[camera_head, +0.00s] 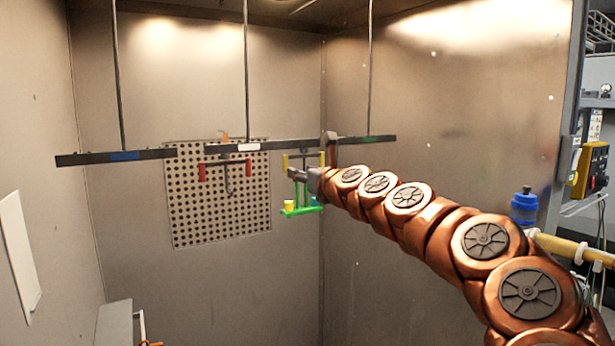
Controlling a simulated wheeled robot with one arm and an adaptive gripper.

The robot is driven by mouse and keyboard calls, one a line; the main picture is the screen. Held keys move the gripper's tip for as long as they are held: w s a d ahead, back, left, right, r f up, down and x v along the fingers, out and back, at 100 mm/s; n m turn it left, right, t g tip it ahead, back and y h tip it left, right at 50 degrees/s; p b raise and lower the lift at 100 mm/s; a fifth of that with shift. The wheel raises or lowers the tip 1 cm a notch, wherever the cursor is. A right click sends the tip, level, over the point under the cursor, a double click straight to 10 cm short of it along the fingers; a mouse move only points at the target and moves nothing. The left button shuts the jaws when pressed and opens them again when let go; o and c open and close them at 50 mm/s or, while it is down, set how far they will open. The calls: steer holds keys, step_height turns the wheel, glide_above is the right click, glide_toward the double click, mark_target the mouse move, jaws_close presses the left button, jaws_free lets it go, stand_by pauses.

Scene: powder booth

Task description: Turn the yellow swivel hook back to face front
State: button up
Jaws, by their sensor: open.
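The yellow swivel hook (286,162) hangs under the dark bar on the right. Its yellow ends show above and to the sides of my gripper, and its middle is partly hidden. My gripper (294,173) is at the hook, just below its yellow ends. It is open; whether it touches the hook cannot be told. A green rack (300,211) hangs below the gripper, with a yellow piece (289,205) and a small blue piece on it. Which way the hook faces is too small to tell.
A red swivel hook (202,172) hangs to the left, before a perforated panel (190,225). Dark bars (80,159) hang on thin rods, with blue, white and green marks. A blue bottle (524,207) stands at right. The booth's lower middle is free.

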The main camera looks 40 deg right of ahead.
mark_target(287, 167)
steer(key=w, duration=0.5)
steer(key=w+p, duration=0.1)
steer(key=w, duration=0.2)
steer(key=shift+w+d, duration=0.15)
steer(key=shift+d, duration=0.1)
steer(key=shift+w, duration=0.6)
steer(key=c, duration=0.7)
